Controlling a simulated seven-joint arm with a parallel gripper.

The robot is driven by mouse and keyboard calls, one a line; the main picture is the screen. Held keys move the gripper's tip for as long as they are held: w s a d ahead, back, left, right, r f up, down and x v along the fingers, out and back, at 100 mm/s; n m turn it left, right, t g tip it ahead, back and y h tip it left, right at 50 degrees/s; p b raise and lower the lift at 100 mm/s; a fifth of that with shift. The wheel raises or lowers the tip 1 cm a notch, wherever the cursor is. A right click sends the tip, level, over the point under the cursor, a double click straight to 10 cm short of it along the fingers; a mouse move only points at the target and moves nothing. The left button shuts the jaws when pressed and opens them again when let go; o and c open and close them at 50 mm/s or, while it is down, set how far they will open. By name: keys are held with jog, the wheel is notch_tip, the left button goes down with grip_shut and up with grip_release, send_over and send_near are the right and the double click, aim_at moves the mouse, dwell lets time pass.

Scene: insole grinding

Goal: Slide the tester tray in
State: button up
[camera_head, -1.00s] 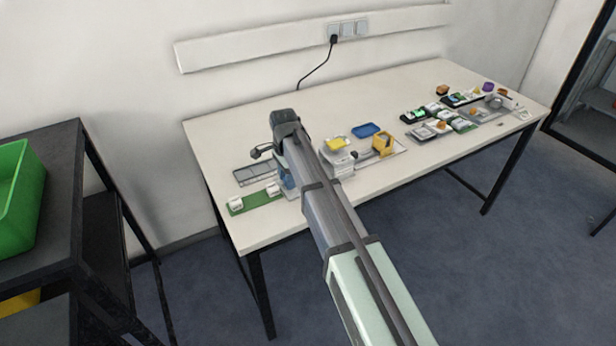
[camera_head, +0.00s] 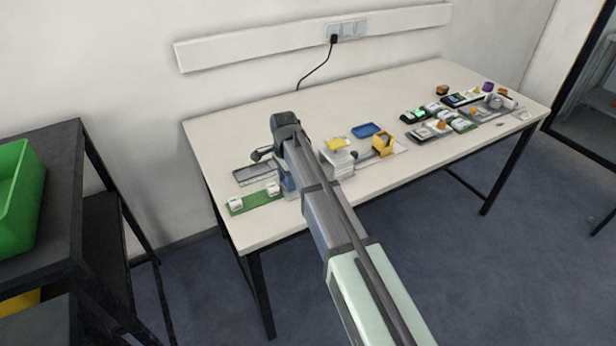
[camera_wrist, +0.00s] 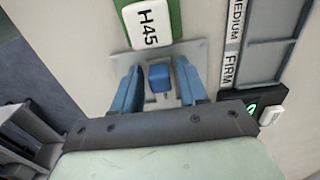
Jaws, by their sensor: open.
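In the wrist view my gripper (camera_wrist: 159,76) is open, with one blue finger on each side of a small blue block (camera_wrist: 159,78). The block looks like a handle on a flat grey plate (camera_wrist: 196,50), probably the tester tray. Gaps show between the block and both fingers. In the head view my arm hides most of the gripper and the plate, near the left front of the table.
A white block marked H45 (camera_wrist: 148,24) sits on a green strip (camera_head: 256,201). A grey tray labelled MEDIUM and FIRM (camera_wrist: 270,62) lies nearby. A white device (camera_head: 337,160), a yellow holder (camera_head: 383,145) and a blue dish (camera_head: 366,130) stand right of my arm.

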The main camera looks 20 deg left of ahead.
jog(key=c, duration=0.6)
jog(key=shift+w+d, duration=3)
jog(key=shift+w, duration=0.1)
jog(key=o, duration=0.6)
jog(key=shift+d, duration=0.1)
jog(key=shift+r, duration=3.5)
